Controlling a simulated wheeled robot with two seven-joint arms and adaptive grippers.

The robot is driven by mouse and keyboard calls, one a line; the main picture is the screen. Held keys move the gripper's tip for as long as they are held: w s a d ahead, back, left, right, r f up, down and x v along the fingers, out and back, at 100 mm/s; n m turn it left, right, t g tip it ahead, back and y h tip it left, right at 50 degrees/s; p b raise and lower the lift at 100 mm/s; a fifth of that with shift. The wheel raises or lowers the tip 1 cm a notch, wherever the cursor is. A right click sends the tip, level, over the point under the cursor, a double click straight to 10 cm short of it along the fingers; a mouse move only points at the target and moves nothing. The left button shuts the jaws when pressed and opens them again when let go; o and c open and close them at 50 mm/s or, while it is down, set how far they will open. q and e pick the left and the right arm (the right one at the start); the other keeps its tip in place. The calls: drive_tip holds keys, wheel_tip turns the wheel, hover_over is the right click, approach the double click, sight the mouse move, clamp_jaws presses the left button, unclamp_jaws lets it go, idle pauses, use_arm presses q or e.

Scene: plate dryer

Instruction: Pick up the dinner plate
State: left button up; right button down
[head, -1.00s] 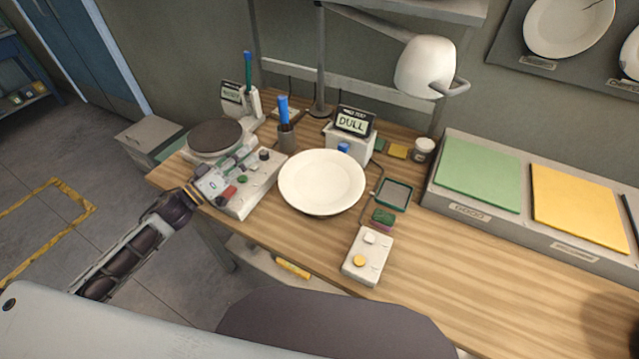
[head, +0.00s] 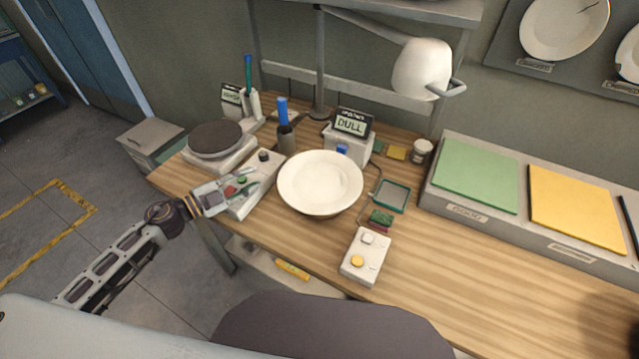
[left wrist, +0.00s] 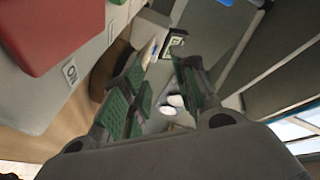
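The dinner plate (head: 320,176) is white, round and empty, and sits level in the middle of the wooden bench (head: 470,275). What is directly beneath it is hidden. My left gripper (head: 246,182) is left of the plate, in front of or over a white button box (head: 262,172), apart from the plate. In the left wrist view its green-padded fingers (left wrist: 160,72) stand apart with nothing between them. The plate cannot be made out in that view. My right gripper is not in view.
A "DULL" display (head: 352,122) stands behind the plate, beside a cup with a blue-handled tool (head: 284,125). A lamp (head: 422,68) hangs above. A small control box (head: 366,257) lies in front. A large red button (left wrist: 45,35) is close in the wrist view. The bench's right front is clear.

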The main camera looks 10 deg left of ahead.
use_arm(q)
drive_tip(key=m, duration=0.1)
drive_tip(key=f+m, duration=0.1)
drive_tip(key=m, duration=0.1)
drive_tip(key=shift+s+d+g, duration=0.1)
drive_tip(key=shift+s+g, duration=0.05)
drive_tip(key=shift+g, duration=0.15)
drive_tip(key=shift+s+f+m, duration=0.1)
drive_tip(key=shift+f+m, duration=0.05)
drive_tip(key=shift+m, duration=0.95)
drive_tip(key=shift+d+f+m, duration=0.1)
drive_tip(key=shift+f+m, duration=0.05)
drive_tip(key=shift+m, duration=0.75)
drive_tip(key=m, duration=0.2)
drive_tip(key=shift+s+d+m+g, duration=0.1)
drive_tip(key=shift+s+m+g, duration=0.05)
drive_tip(key=shift+m+g, duration=0.2)
drive_tip(key=shift+m, duration=1.15)
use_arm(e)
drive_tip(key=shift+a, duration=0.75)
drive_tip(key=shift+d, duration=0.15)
